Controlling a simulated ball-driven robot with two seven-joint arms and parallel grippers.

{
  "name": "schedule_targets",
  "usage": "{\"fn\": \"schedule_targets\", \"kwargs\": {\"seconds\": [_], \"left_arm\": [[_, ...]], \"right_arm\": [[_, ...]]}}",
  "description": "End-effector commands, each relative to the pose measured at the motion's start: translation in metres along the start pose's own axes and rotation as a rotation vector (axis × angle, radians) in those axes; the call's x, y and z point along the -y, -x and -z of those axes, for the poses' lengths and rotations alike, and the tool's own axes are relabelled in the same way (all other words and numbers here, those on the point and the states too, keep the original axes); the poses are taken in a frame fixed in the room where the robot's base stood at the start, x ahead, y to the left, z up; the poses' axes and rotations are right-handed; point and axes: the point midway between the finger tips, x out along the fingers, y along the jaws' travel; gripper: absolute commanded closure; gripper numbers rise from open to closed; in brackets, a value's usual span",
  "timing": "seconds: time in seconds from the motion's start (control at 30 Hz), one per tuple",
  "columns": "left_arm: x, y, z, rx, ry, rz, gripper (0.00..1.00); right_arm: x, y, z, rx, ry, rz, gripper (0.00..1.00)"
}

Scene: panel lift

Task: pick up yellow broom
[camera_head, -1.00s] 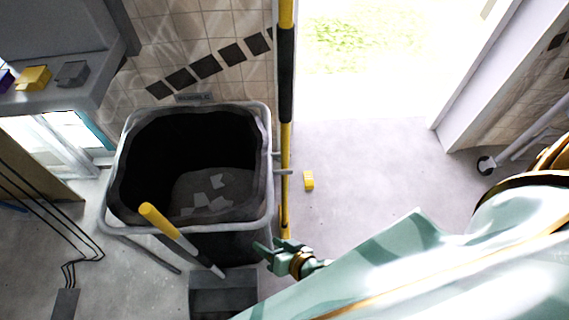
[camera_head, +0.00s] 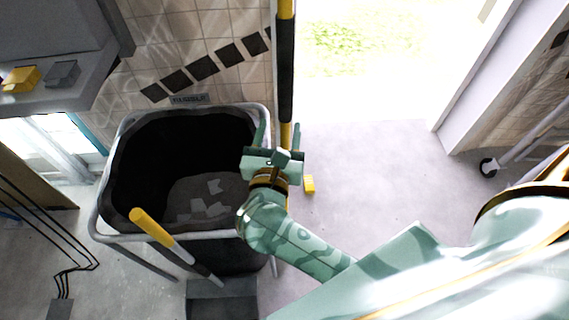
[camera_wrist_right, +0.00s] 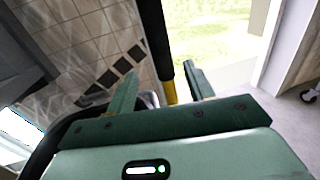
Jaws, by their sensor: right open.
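A long pole striped yellow and black (camera_head: 286,62) stands upright beside the doorway; its brush end is not visible, so I cannot tell for sure that it is the broom. My right gripper (camera_head: 279,128) is open at the pole's lower visible part, fingers pointing up the picture. In the right wrist view the pole (camera_wrist_right: 155,35) runs between the two spread fingers (camera_wrist_right: 163,70), closer to the right one. The gripper and wrist hide the pole's lower end. A second stick with a yellow end (camera_head: 153,226) leans at the bin's front. My left gripper is not in view.
A large dark bin with a grey rim (camera_head: 103,215) stands just left of the pole. A small yellow block (camera_head: 309,184) lies on the floor to the right. A grey shelf (camera_head: 62,95) is at upper left. The floor (camera_head: 375,165) before the bright doorway is clear.

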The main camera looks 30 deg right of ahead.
Motion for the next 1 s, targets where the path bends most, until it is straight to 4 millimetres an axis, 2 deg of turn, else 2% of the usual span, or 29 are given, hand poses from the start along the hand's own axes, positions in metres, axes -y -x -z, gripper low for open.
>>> {"fn": "schedule_targets", "kwargs": {"seconds": [0.1,0.27,0.53,0.63,0.83,0.87,1.0], "left_arm": [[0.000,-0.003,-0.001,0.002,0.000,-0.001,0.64],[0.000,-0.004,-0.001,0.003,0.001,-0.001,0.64],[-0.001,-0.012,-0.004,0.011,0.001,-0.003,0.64],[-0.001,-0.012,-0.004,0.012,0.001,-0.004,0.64],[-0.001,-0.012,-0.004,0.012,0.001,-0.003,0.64],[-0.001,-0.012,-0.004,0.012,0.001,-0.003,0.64],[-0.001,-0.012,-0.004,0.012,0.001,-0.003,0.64]], "right_arm": [[0.000,-0.019,0.001,0.002,0.002,0.000,0.47],[0.000,-0.031,0.000,0.002,0.003,-0.001,0.47],[0.003,-0.072,-0.002,0.003,0.004,0.000,0.47],[0.003,-0.079,-0.003,0.002,0.004,-0.001,0.47],[0.003,-0.080,-0.003,0.001,0.004,-0.001,0.47],[0.003,-0.080,-0.003,0.001,0.004,-0.001,0.53],[0.003,-0.080,-0.003,0.001,0.004,0.000,0.92]]}}
